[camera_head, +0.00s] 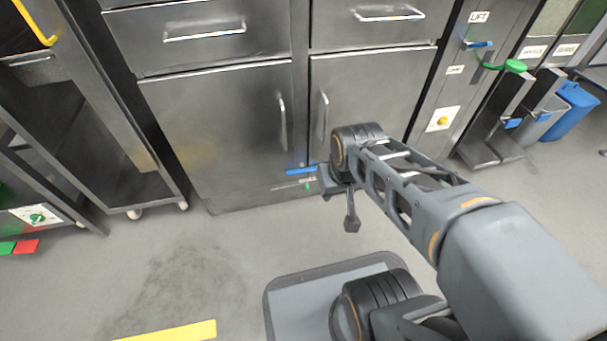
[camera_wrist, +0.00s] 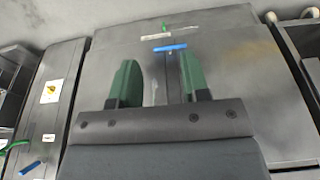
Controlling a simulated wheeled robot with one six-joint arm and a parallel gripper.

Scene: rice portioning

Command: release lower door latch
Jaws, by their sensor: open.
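The blue latch handle (camera_head: 299,171) lies across the bottom of the steel double doors (camera_head: 222,130), low near the floor. In the wrist view, which shows the scene upside down, the blue latch (camera_wrist: 170,48) lies beyond my fingers, roughly in line with the space between them. My gripper (camera_wrist: 158,70) is open, with two green fingers apart and nothing between them. The fingers are not on the latch. In the head view the gripper end is mostly hidden by my own wrist, close to the latch's right end.
A small green mark (camera_head: 308,186) and a pale label sit just below the latch. Vertical door handles (camera_head: 283,122) stand above it. A wheeled rack (camera_head: 130,170) is at the left. A lift panel with a yellow button (camera_head: 443,120) is at the right.

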